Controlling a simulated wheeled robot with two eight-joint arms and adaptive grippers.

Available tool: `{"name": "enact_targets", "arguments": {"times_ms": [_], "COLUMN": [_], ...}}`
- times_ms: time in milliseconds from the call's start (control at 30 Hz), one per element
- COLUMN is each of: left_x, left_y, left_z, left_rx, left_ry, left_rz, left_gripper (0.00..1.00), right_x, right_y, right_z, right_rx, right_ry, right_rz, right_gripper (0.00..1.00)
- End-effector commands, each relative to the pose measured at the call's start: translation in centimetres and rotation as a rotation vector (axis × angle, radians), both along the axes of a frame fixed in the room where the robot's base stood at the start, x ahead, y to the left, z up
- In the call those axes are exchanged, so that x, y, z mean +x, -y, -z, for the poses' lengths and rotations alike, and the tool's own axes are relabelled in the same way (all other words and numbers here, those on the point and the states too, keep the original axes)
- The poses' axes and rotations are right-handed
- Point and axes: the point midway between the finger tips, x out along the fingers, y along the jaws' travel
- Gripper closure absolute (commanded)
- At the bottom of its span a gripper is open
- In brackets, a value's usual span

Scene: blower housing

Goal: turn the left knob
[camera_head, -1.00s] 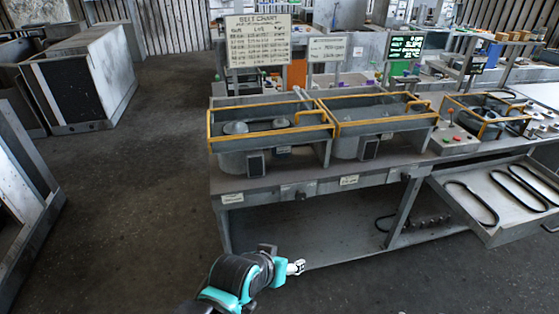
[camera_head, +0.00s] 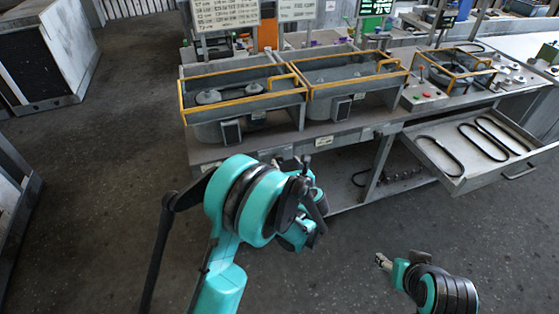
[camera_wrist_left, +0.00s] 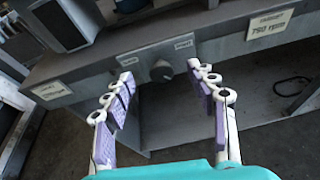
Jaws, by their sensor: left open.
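The left knob (camera_wrist_left: 161,70) is a small round grey knob on the front panel (camera_wrist_left: 180,50) under the bench top, between two small white labels. My left gripper (camera_wrist_left: 159,74) is open, with its purple-padded fingers on either side of the knob in the left wrist view. The fingers look short of the panel, and nothing is between them. In the head view my left arm stands in front of the bench and hides the knob. My right gripper (camera_head: 383,262) is low in front of the bench; its jaws are too small to read.
Two open housings with yellow rails, a left one (camera_head: 240,90) and a right one (camera_head: 355,72), stand on the bench above the panel. An open drawer (camera_head: 460,178) with black belts juts out at right. The floor (camera_head: 110,160) at left is clear.

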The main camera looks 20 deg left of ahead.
Motion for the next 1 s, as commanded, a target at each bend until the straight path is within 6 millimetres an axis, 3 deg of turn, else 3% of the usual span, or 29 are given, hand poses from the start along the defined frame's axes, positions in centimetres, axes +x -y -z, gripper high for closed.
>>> {"name": "enact_targets", "arguments": {"times_ms": [67, 167, 400, 700, 1000], "left_x": [-0.4, -0.3, 2.6, 5.1, 5.3], "left_y": [0.1, -0.2, -2.1, -3.9, -4.0], "left_z": [1.8, 2.9, 4.5, 5.5, 5.5], "left_rx": [-0.055, -0.081, -0.080, -0.078, -0.077], "left_ry": [-0.016, -0.023, -0.022, -0.023, -0.023], "left_rz": [-0.038, -0.058, -0.058, -0.056, -0.054], "left_gripper": [0.43, 0.43, 0.43, 0.43, 0.45], "right_x": [0.0, 0.0, 0.0, 0.0, 0.0], "right_y": [0.0, 0.0, 0.0, 0.0, 0.0], "right_z": [-0.1, 0.1, 1.4, 2.3, 2.3], "right_rx": [0.000, 0.000, 0.000, 0.000, 0.000], "right_ry": [0.000, 0.000, 0.000, 0.000, 0.000], "right_rz": [0.000, 0.000, 0.000, 0.000, 0.000], "right_gripper": [0.43, 0.43, 0.43, 0.43, 0.43]}}
